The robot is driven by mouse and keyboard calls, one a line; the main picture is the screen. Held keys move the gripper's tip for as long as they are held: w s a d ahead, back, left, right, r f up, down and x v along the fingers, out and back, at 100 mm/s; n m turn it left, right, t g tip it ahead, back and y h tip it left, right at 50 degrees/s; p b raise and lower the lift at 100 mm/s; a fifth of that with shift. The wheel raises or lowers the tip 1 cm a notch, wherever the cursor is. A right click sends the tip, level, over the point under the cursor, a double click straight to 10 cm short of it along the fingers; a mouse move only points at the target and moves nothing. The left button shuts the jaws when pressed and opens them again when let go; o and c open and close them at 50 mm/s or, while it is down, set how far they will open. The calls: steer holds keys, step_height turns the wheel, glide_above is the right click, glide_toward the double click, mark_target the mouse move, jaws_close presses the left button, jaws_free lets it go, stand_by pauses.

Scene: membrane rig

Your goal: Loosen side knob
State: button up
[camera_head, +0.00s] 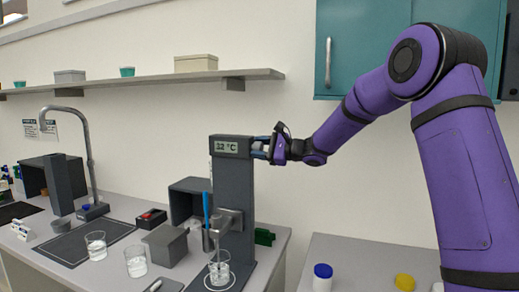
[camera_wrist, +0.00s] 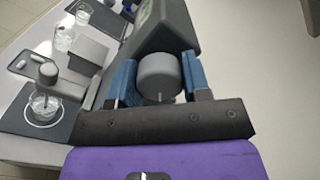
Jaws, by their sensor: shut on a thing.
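The side knob (camera_wrist: 160,76) is a grey cylinder on the side of the dark grey rig column (camera_head: 235,190). In the wrist view it sits between the two blue fingers of my gripper (camera_wrist: 158,84), which is shut on it. In the head view my gripper (camera_head: 262,149) meets the column's right side near its top, beside the display (camera_head: 227,146) that reads about 32 °C. The knob is mostly hidden by the fingers in the head view.
A glass beaker (camera_head: 219,272) stands on the rig's base below a clamp (camera_head: 229,221) with a blue stick. Other beakers (camera_head: 136,261) and a grey box (camera_head: 165,244) stand to the left. A shelf (camera_head: 140,81) runs above. A blue-capped jar (camera_head: 322,278) stands on the right counter.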

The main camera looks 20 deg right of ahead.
steer(key=n, duration=0.5)
steer(key=shift+n, duration=0.3)
steer(key=shift+f+n, duration=0.1)
steer(key=shift+n, duration=2.1)
steer(key=o, duration=0.9)
steer(key=shift+s+d, duration=0.1)
steer(key=v, duration=1)
steer(key=shift+s+d, duration=0.2)
steer(key=shift+d, duration=0.05)
